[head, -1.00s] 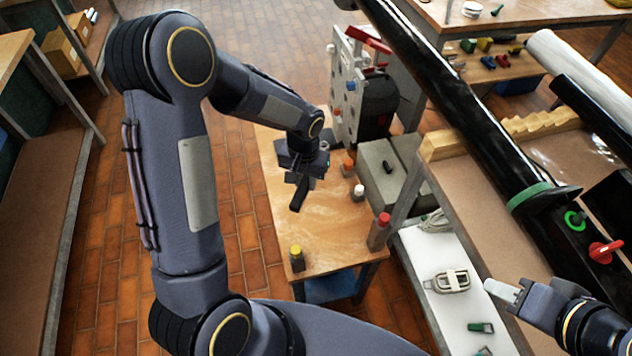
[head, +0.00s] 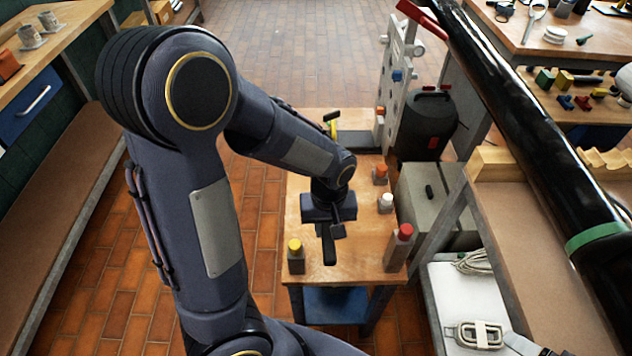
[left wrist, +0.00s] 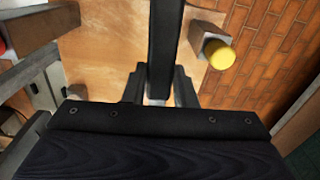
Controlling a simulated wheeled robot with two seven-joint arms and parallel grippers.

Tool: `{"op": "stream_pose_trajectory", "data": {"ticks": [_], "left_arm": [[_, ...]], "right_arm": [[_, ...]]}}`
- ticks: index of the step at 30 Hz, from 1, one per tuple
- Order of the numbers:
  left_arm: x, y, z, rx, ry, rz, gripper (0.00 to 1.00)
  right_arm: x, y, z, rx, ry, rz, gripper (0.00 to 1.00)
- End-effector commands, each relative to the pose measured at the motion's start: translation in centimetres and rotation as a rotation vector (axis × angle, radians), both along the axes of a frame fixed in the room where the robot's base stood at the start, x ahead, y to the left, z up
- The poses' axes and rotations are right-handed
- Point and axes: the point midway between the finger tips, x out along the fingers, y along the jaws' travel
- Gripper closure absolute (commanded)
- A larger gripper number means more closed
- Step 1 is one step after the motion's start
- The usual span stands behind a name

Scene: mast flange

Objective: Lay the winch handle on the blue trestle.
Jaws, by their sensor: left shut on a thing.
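The winch handle (head: 329,248) is a dark bar with a short cross piece, gripped in my left gripper (head: 328,222). It hangs down over the small wood-topped table, which has a blue lower part and appears to be the blue trestle (head: 350,262). I cannot tell whether the handle touches the top. In the left wrist view the handle (left wrist: 164,40) runs away between the shut fingers of the left gripper (left wrist: 159,92), above the wooden top (left wrist: 105,45).
A grey box (head: 428,205) and the bench (head: 510,220) with a long black mast (head: 530,120) lie to the right.

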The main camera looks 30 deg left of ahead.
Motion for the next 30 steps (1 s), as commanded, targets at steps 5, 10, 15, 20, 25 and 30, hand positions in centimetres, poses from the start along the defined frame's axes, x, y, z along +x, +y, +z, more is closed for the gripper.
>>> {"op": "stream_pose_trajectory", "data": {"ticks": [5,10,15,20,25,30], "left_arm": [[0.6,0.4,-0.3,0.001,0.001,0.002,1.00],[3.3,2.6,-1.9,0.003,0.003,0.007,1.00],[6.7,5.2,-3.8,0.002,0.003,0.004,1.00],[8.8,6.8,-6.7,0.001,0.006,0.000,1.00],[10.2,7.8,-8.6,0.001,0.002,-0.003,1.00],[10.7,8.2,-9.4,0.000,0.001,-0.002,1.00]], "right_arm": [[0.0,0.0,0.0,0.000,0.000,0.000,0.05],[0.0,0.0,-0.1,0.000,0.000,0.000,0.05],[0.0,0.0,0.0,0.000,0.001,0.000,0.05],[0.0,0.0,-0.2,0.000,0.000,0.000,0.05],[0.0,0.0,-0.2,0.000,0.001,0.000,0.05],[0.0,0.0,-0.2,0.000,0.001,0.000,0.05]]}}
